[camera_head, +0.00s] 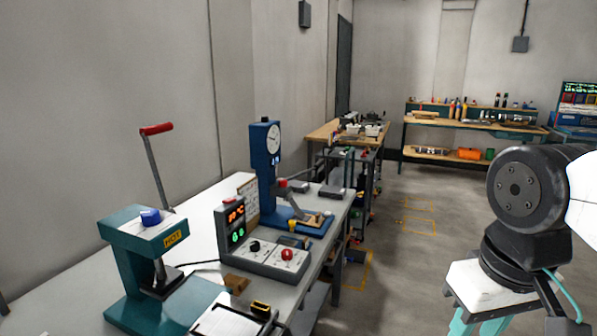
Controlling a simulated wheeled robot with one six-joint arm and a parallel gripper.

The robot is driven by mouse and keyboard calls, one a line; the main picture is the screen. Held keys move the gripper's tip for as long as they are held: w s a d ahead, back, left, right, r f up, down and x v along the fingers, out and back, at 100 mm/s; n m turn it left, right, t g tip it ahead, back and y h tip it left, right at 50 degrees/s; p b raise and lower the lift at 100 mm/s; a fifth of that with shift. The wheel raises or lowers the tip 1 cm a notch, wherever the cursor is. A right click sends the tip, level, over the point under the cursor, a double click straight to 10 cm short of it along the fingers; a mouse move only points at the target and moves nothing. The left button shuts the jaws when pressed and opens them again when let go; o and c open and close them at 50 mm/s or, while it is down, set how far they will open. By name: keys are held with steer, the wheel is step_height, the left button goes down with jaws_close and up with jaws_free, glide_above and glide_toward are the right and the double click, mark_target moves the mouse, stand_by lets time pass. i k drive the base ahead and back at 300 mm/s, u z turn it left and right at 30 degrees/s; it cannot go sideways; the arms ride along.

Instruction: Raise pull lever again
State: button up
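A grey pull lever (158,176) with a red grip (156,129) stands up behind the teal press (136,258) at the left front. The lever is raised and tilts a little to the left at its top. Its lower end is hidden behind the press head. The press has a blue knob (150,215) on top and a yellow HOT label. Part of my arm (520,190) shows at the right, well apart from the lever. I cannot make out my gripper's fingertips in this view, and nothing of mine touches the lever.
A control box (262,245) with a lit display and a blue press with a dial gauge (265,150) stand on the same bench. More workbenches (470,127) are at the back. The floor (400,280) beside the bench is clear.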

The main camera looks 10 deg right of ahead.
mark_target(317, 165)
steer(key=k, duration=0.6)
steer(key=z, duration=0.75)
steer(key=i, duration=2.1)
steer(key=u, duration=1.05)
steer(key=i, duration=0.5)
steer(key=u, duration=0.55)
